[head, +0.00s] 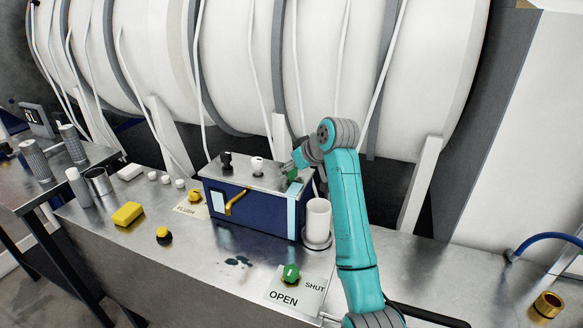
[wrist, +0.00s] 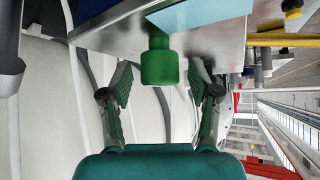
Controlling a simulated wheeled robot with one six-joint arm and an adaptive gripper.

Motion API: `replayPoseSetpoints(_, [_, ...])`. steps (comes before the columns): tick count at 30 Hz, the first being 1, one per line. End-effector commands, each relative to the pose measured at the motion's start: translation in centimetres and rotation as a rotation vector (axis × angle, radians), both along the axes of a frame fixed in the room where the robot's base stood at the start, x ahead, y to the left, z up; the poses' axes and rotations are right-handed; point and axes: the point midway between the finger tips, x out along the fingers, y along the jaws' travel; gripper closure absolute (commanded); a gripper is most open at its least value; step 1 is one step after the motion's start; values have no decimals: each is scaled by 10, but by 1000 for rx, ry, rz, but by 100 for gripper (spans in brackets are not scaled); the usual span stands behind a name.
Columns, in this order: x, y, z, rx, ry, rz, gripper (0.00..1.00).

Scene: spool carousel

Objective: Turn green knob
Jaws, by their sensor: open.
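A green knob (head: 291,174) stands on the metal top of the blue box (head: 250,211), near its right end, partly hidden by my gripper (head: 296,163). In the wrist view the same green knob (wrist: 159,66) lies between the two spread fingers of my gripper (wrist: 161,76), with a gap showing on each side. My gripper is open and holds nothing. A second green knob (head: 290,273) sits on the bench front, on a label (head: 283,298) reading OPEN and SHUT.
A black knob (head: 226,160) and a white knob (head: 257,165) share the box top. A yellow handle (head: 236,202) is on its front. A white cup (head: 318,217) stands close at its right. A large white tank (head: 300,70) is behind. The bench's right side is mostly clear.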

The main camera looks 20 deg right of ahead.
Motion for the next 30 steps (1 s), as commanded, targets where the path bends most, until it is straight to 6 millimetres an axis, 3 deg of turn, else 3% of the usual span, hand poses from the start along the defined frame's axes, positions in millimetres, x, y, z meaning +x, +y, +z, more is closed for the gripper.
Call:
replayPoseSetpoints(2, [0,0,0,0,0,0,44])
replayPoseSetpoints(6, [0,0,0,0,0,0,79])
replayPoseSetpoints(9, [0,0,0,0,0,0,99])
replayPoseSetpoints(14, [0,1,0,0,2,-28,99])
replayPoseSetpoints(24, [0,1,0,0,0,-259,99])
replayPoseSetpoints(30, [0,0,0,1,-1,-285,99])
